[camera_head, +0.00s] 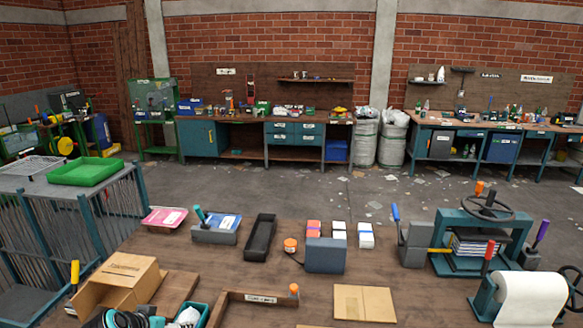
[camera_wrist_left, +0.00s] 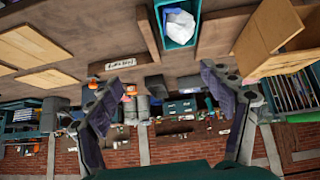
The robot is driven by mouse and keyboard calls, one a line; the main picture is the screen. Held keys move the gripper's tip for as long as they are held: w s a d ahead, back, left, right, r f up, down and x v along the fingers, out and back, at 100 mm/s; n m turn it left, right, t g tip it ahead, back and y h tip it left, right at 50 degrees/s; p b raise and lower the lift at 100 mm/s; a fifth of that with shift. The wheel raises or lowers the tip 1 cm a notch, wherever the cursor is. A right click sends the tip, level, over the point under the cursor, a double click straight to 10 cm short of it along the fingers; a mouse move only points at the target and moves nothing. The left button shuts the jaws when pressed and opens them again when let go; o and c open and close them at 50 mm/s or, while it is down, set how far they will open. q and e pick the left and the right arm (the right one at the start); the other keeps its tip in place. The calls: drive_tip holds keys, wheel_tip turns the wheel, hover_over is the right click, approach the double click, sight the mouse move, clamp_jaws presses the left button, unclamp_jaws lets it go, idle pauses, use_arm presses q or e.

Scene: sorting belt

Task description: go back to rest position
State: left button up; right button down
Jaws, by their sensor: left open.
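My left gripper (camera_head: 128,318) shows only in part at the bottom left edge of the head view, in front of the open cardboard box (camera_head: 133,269). In the left wrist view its two fingers (camera_wrist_left: 165,88) stand wide apart with nothing between them. That view is tilted so the table appears at the top and the brick wall at the bottom. A teal bin (camera_wrist_left: 181,33) holding a white crumpled item shows there beyond the fingers, apart from them. My right gripper is not seen in either view.
On the wooden table stand a dark tray (camera_head: 259,238), a grey block (camera_head: 325,255), a flat cardboard piece (camera_head: 364,303) and a labelled wooden edge (camera_head: 262,298). A teal press (camera_head: 482,232) and white paper roll (camera_head: 531,297) stand right. A railed cart (camera_head: 75,220) is left.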

use_arm(q)
drive_tip(key=s+d+r+g, duration=0.1)
drive_tip(key=s+d, duration=1.5)
drive_tip(key=shift+n+y+b, duration=0.4)
idle(0.6)
